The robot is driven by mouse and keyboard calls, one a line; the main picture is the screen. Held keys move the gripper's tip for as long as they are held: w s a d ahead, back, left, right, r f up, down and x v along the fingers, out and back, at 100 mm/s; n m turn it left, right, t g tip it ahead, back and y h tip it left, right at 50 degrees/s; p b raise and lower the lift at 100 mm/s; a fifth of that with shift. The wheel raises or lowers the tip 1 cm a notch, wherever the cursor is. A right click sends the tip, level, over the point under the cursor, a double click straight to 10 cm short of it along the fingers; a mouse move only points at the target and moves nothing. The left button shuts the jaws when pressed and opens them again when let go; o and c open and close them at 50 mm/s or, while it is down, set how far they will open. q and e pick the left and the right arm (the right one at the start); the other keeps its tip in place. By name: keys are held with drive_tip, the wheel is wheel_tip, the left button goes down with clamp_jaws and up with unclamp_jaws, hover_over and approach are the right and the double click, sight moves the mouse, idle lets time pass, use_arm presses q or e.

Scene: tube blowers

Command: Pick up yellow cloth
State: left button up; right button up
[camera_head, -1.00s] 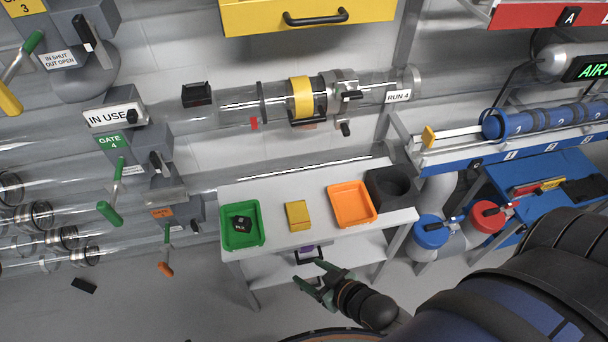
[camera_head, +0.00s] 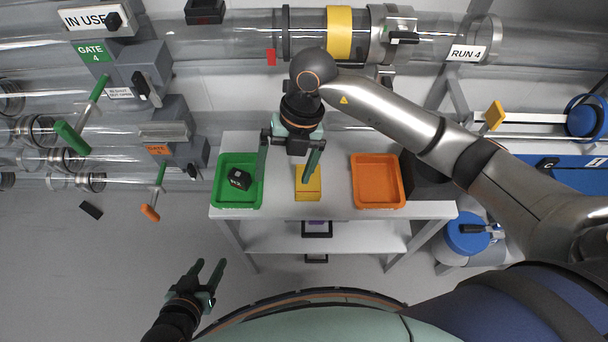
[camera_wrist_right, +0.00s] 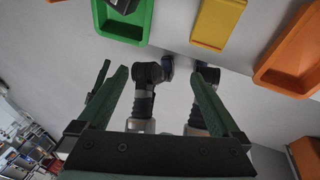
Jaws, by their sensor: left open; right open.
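The yellow cloth (camera_head: 308,190) is a small flat yellow rectangle on the white table between the green tray and the orange tray. It also shows near the top of the right wrist view (camera_wrist_right: 217,24). My right gripper (camera_head: 286,178) hangs over the table with its fingers apart and nothing between them. Its right finger overlaps the cloth in the head view, and its left finger is near the green tray's edge. In the right wrist view the cloth lies beyond the fingertips (camera_wrist_right: 158,75), apart from them. My left gripper (camera_head: 210,266) is open and empty, low in front of the table.
The green tray (camera_head: 219,190) holds a black cube (camera_head: 240,179). The orange tray (camera_head: 378,203) is empty, with a dark holder (camera_head: 428,180) right of it. Clear tubes run behind the table. A lower shelf (camera_head: 365,238) carries a dark-framed item (camera_head: 317,228).

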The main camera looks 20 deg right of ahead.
drive_tip(key=w+d+m+t+h, duration=0.1)
drive_tip(key=w+d+h, duration=0.2)
drive_tip(key=w+d, duration=0.25)
drive_tip(key=f, duration=0.2)
drive_tip(key=s+f+b, duration=0.1)
drive_tip(key=f, duration=0.2)
drive_tip(key=shift+s+d+f, duration=0.1)
drive_tip(key=shift+d+f, duration=0.1)
drive_tip(key=shift+f, duration=0.15)
drive_tip(key=shift+s+f+b, duration=0.25)
drive_tip(key=shift+f+b, duration=0.05)
drive_tip(key=shift+f, duration=1.25)
drive_tip(key=shift+s+f+b, duration=0.2)
drive_tip(key=shift+f+b, duration=0.1)
drive_tip(key=shift+f, duration=1.2)
use_arm(q)
drive_tip(key=shift+w+a+f, duration=0.1)
drive_tip(key=shift+w+f, duration=0.1)
drive_tip(key=shift+f, duration=0.3)
drive_tip(key=shift+w+f, duration=0.2)
drive_tip(key=shift+f, duration=0.3)
use_arm(e)
drive_tip(key=shift+r, duration=0.1)
drive_tip(key=c, duration=1.2)
